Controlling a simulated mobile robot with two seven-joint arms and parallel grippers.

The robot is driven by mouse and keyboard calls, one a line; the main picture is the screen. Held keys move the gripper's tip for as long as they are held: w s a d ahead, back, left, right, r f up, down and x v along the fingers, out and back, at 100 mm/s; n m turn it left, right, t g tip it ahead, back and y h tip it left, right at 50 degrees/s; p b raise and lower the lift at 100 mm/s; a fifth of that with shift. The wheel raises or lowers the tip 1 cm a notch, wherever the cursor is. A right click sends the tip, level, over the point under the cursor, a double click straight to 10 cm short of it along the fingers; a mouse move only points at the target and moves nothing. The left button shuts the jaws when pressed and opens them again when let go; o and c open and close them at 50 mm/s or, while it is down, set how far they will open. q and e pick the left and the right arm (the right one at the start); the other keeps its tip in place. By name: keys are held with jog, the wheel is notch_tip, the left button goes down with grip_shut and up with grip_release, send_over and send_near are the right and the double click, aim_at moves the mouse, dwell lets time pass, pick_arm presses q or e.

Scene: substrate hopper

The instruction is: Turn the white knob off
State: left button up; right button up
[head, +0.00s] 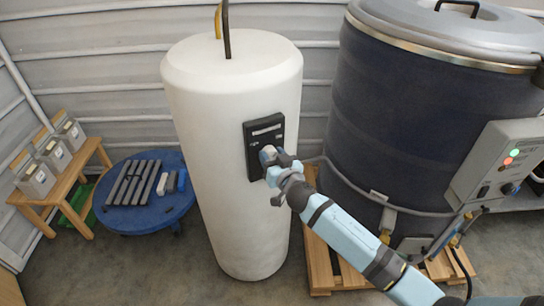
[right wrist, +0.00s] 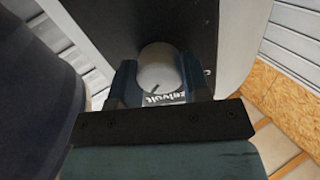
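The white knob (right wrist: 160,70) sits on a black control panel (head: 252,131) on the front of the tall white tank (head: 226,95). In the right wrist view the knob shows its round face with a small dark mark near its lower edge. My right gripper (head: 269,157) is at the panel, with one finger on each side of the knob. The fingers look closed against its sides. In the head view the gripper mostly hides the knob. My left gripper is in neither view.
A large dark drum (head: 405,120) stands right of the tank, with a grey control box (head: 497,160) on its side. A blue round stand (head: 150,215) with grey bars and a wooden bench (head: 77,172) with bins are at left. Open floor lies in front.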

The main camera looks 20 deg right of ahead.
jog(key=shift+n, duration=1.7)
jog(key=n, duration=0.5)
jog(key=n+p, duration=0.1)
jog(key=n, duration=0.8)
jog(key=shift+n, duration=0.4)
